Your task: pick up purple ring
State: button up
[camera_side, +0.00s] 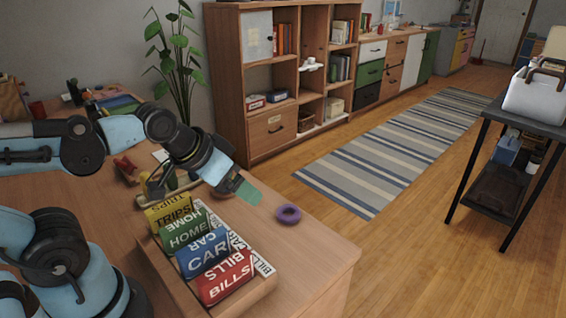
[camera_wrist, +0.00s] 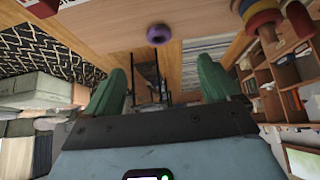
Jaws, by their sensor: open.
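A small purple ring (camera_side: 289,214) lies flat on the wooden table in the side view, toward the table's right end. In the wrist view the purple ring (camera_wrist: 158,34) is at the top centre, beyond the fingertips. My gripper (camera_side: 250,192) is above the table, to the left of the ring and apart from it in the side view. In the wrist view the two green fingers of my gripper (camera_wrist: 161,78) are spread apart with nothing between them.
A wooden box (camera_side: 172,270) with labelled envelopes stands on the table in front of my gripper. A coloured ring stack (camera_wrist: 262,17) shows at the wrist view's upper right. The tabletop (camera_side: 312,250) around the purple ring is clear; the table edge is close by.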

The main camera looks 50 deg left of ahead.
jog(key=n+g, duration=0.3)
jog(key=g, duration=0.4)
send_over(287, 208)
jog(key=s+d, duration=0.2)
jog(key=f, duration=0.8)
jog(key=shift+w+a+f, duration=0.1)
jog(key=shift+a+f, duration=0.15)
jog(key=shift+f, duration=0.1)
jog(key=shift+w+f, duration=0.2)
jog(key=shift+f, duration=2.3)
jog(key=shift+c, duration=0.4)
